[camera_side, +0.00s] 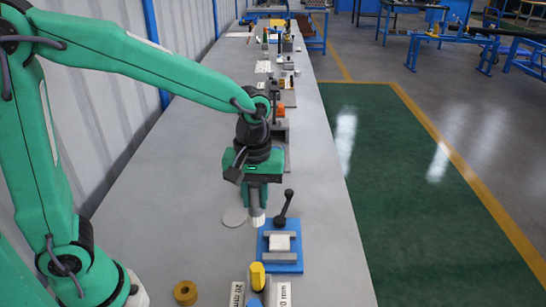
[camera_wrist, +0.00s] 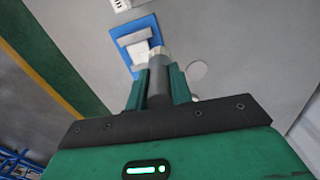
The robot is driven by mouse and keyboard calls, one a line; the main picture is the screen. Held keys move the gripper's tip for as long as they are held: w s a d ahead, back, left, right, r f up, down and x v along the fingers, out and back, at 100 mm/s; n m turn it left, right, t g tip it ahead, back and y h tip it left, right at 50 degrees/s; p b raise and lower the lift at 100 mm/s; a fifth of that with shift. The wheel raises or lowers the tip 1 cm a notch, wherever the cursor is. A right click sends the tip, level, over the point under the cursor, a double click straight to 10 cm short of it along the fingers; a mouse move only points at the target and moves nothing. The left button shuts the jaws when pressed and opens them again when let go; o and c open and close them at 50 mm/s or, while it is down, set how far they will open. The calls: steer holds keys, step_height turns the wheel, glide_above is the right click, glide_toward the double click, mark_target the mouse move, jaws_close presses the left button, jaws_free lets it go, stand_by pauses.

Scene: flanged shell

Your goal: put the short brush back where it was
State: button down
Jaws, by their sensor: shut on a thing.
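My gripper (camera_side: 257,203) hangs above the bench, fingers pointing down. In the wrist view my gripper (camera_wrist: 160,88) is shut on a grey cylindrical thing with a paler end (camera_wrist: 159,56), apparently the short brush. Its whitish lower end (camera_side: 257,218) shows below the fingers in the side view. The fingers hide much of its upper part. It is upright, just behind and left of a blue clamp fixture (camera_side: 284,265). I cannot tell whether its end touches the bench.
The blue fixture holds a white block (camera_side: 281,242) and has a black lever (camera_side: 284,208). A flat grey disc (camera_side: 234,217) lies to the left. In front are a yellow ring (camera_side: 185,292) and a labelled holder (camera_side: 237,294) with a yellow piece (camera_side: 257,274). Bench left is clear.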

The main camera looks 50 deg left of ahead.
steer(key=a+n, duration=0.1)
steer(key=s+a+n, duration=0.1)
steer(key=n, duration=0.1)
steer(key=s+a+n, duration=0.1)
steer(key=n, duration=0.1)
steer(key=shift+w+a+f, duration=0.85)
steer(key=shift+a+f, duration=0.9)
steer(key=shift+f, duration=0.1)
steer(key=shift+w+a+f, duration=0.85)
steer(key=shift+a+f, duration=0.85)
steer(key=shift+f, duration=0.15)
steer(key=shift+w+a+f, duration=0.85)
steer(key=shift+a+f, duration=0.9)
steer(key=shift+f, duration=0.1)
steer(key=shift+f, duration=0.1)
steer(key=c, duration=1.3)
jaws_free()
steer(key=shift+o, duration=0.2)
step_height(320, 180, up, 12)
